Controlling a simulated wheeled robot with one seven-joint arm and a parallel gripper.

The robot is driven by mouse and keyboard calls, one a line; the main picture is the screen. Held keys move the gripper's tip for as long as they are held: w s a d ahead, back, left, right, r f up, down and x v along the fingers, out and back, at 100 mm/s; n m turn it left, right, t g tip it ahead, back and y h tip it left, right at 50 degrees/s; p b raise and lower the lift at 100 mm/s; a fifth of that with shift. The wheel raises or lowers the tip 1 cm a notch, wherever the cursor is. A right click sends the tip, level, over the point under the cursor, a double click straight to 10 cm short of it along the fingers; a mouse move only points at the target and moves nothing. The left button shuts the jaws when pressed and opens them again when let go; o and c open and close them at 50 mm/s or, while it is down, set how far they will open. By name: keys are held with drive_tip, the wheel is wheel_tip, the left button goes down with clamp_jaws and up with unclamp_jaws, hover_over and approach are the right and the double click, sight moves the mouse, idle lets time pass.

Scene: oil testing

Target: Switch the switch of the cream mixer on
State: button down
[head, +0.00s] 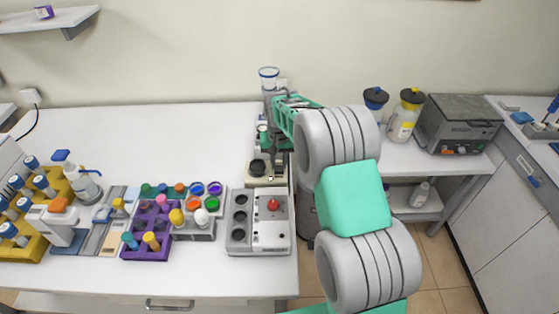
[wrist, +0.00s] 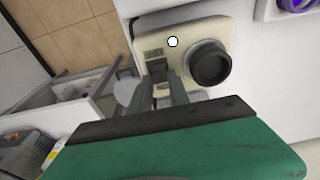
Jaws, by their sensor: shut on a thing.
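The cream mixer (head: 252,181) stands at the right end of the white table in the head view, with a cream base and a black round dial-like part (head: 258,167). In the wrist view the base (wrist: 185,37) shows from close up, with the black round part (wrist: 210,63) at right and the dark switch (wrist: 154,56) at left. My gripper (wrist: 158,84) reaches to the switch, its two narrow fingers shut on it. The fingers partly hide the switch, so its position cannot be told. In the head view my gripper (head: 279,165) is beside the black round part.
A grey device with a red knob (head: 273,204) stands just in front of the mixer. Racks of colourful caps (head: 150,228) and bottles fill the table's left front. The table's back left is clear.

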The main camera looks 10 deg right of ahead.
sight(279, 170)
drive_tip(key=c, duration=1.2)
unclamp_jaws()
drive_tip(key=shift+c, duration=0.2)
wheel_tip(279, 170, up, 8)
drive_tip(key=s+b, duration=0.1)
drive_tip(key=b, duration=0.1)
drive_tip(key=shift+f, duration=0.15)
drive_tip(key=shift+a, duration=0.1)
